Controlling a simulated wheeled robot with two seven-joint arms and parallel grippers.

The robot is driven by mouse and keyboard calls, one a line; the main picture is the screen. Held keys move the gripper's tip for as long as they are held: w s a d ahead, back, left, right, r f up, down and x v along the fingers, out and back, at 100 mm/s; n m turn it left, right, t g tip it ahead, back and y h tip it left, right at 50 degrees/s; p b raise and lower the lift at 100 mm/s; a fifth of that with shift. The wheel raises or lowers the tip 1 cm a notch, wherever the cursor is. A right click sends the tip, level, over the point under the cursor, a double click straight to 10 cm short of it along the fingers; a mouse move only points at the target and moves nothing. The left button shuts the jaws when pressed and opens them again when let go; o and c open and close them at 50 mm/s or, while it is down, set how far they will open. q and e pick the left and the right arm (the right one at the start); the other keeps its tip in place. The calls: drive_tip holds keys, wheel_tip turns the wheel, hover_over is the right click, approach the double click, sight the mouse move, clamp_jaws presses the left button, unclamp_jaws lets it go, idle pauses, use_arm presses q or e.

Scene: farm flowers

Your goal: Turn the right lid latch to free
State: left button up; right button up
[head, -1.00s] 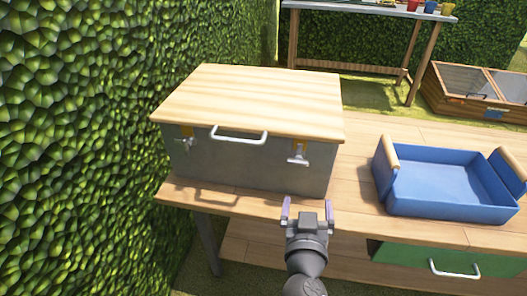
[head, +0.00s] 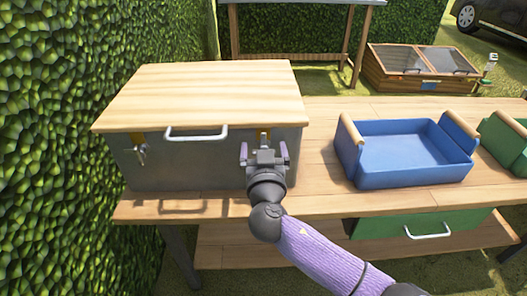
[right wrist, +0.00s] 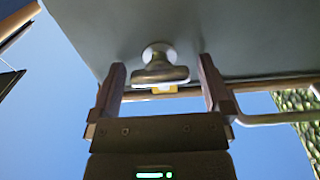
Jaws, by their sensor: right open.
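A grey metal box (head: 195,172) with a pale wooden lid (head: 200,93) stands on the wooden table. My right gripper (head: 263,149) is open at the right part of the box front, over the right latch. In the head view the gripper mostly hides this latch; its orange plate (head: 263,133) shows above. In the right wrist view, the latch's metal T-shaped knob (right wrist: 160,73) lies between the open fingers of my right gripper (right wrist: 162,68), with a gap at each side. The left latch (head: 142,155) hangs on the left of the box front. My left gripper is not in view.
A metal lid handle (head: 196,135) sticks out between the latches, close to my right gripper's left side. A blue tray (head: 405,160) stands on the table to the right. A green drawer (head: 420,228) is below. A hedge (head: 50,150) borders the left.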

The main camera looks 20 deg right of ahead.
drive_tip(key=c, duration=1.2)
drive_tip(key=shift+o, duration=0.2)
